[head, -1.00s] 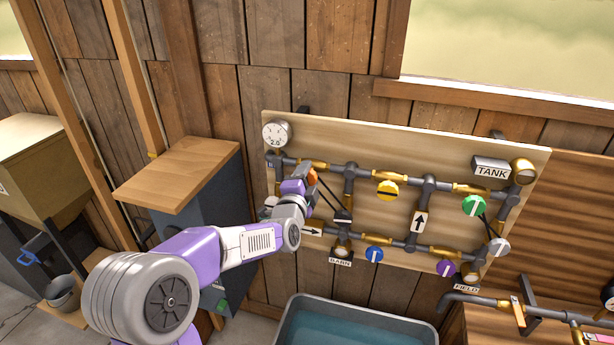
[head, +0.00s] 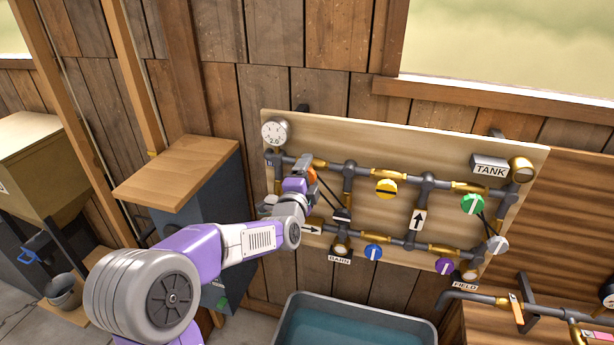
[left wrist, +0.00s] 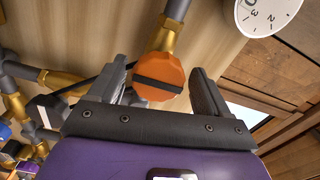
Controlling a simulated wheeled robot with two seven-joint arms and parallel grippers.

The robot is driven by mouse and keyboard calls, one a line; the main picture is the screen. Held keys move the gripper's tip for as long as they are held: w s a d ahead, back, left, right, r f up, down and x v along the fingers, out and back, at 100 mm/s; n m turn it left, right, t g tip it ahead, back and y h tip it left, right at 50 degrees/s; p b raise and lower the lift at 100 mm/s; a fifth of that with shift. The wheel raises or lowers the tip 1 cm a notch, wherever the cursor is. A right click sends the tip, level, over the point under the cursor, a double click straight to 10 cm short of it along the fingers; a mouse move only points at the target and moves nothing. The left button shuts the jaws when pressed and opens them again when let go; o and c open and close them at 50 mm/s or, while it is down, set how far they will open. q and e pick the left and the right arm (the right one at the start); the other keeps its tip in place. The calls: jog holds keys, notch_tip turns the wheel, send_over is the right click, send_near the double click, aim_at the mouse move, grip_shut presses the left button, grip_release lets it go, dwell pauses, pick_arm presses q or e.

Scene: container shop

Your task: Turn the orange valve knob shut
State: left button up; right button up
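The orange valve knob (left wrist: 159,77) has a dark bar across its face and sits on a brass valve body (left wrist: 163,38) in the left wrist view. In the head view the knob (head: 311,176) shows only in part beside my left gripper (head: 305,172), at the left of the pipe board. In the left wrist view my left gripper (left wrist: 163,85) is open. One finger is on each side of the knob, with a visible gap at least on the right side. My right gripper is not in view.
The wooden board (head: 400,145) carries pipes, a round gauge (head: 276,131), and yellow (head: 386,189), green (head: 473,204), blue (head: 373,252) and purple (head: 445,266) knobs. A water trough (head: 345,300) stands below. A wood-topped cabinet (head: 178,172) stands left of the board.

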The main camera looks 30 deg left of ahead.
pick_arm(q)
jog(key=shift+a+f, duration=0.1)
jog(key=shift+s, duration=0.25)
jog(key=b+v, duration=0.1)
jog(key=v, duration=0.6)
dwell(0.4)
